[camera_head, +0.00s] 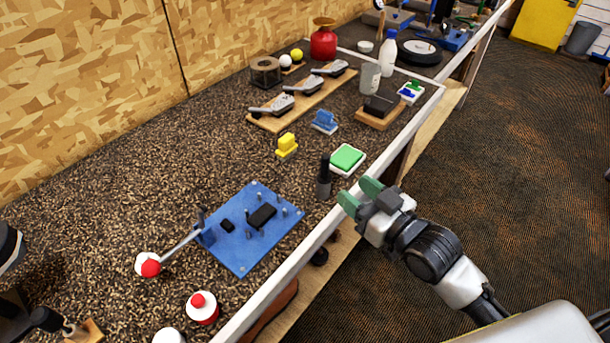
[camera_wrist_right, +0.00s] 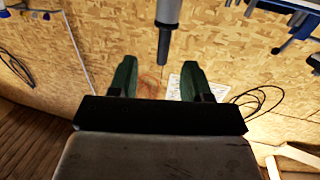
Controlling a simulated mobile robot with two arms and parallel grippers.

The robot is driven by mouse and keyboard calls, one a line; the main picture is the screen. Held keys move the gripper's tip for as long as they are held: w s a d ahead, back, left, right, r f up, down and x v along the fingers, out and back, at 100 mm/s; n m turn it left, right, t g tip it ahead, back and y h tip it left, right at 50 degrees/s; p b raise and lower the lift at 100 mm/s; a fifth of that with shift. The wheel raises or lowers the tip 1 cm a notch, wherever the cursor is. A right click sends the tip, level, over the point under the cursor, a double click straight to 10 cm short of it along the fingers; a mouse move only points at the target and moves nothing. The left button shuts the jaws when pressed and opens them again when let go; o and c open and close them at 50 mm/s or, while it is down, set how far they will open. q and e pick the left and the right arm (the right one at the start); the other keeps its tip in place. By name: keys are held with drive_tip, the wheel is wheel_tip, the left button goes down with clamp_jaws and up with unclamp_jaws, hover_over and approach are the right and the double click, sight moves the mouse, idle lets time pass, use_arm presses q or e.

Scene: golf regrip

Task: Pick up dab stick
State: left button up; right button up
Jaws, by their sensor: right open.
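The likely dab stick (camera_head: 323,186) is a small upright cylinder with a narrow black top and a wider dark grey body. It stands on the speckled bench near its white front edge. In the right wrist view it appears inverted at the top, as a grey cylinder (camera_wrist_right: 168,12) with a thinner dark end. My right gripper (camera_head: 358,194) is open, with green fingers, just right of the stick at the bench edge. In the wrist view the gap between its fingertips (camera_wrist_right: 158,65) is empty, with the stick's thin end near it. I cannot make out my left gripper.
A green pad in a white tray (camera_head: 347,160) sits just behind the stick. A blue plate with black parts (camera_head: 240,255) lies to the left. A yellow block (camera_head: 287,146) and a blue brush-like block (camera_head: 325,121) stand farther back. The raised white edge (camera_head: 300,258) runs along the bench front.

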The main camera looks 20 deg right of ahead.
sight(328, 167)
drive_tip(key=w, duration=0.1)
drive_tip(key=w+a+r, duration=0.1)
drive_tip(key=w, duration=0.1)
drive_tip(key=w+a+p, duration=0.1)
drive_tip(key=shift+w+a+r, duration=0.15)
drive_tip(key=shift+a+r, duration=0.1)
drive_tip(key=p+x, duration=0.1)
drive_tip(key=x, duration=0.4)
drive_tip(key=shift+a+r+p, duration=0.1)
drive_tip(key=shift+r+p, duration=0.05)
drive_tip(key=shift+p, duration=0.15)
drive_tip(key=shift+w+a, duration=0.15)
use_arm(q)
wheel_tip(328, 167, up, 3)
drive_tip(key=shift+w+a+f, duration=0.1)
drive_tip(key=shift+w+f, duration=0.05)
drive_tip(key=shift+f, duration=0.05)
use_arm(e)
clamp_jaws()
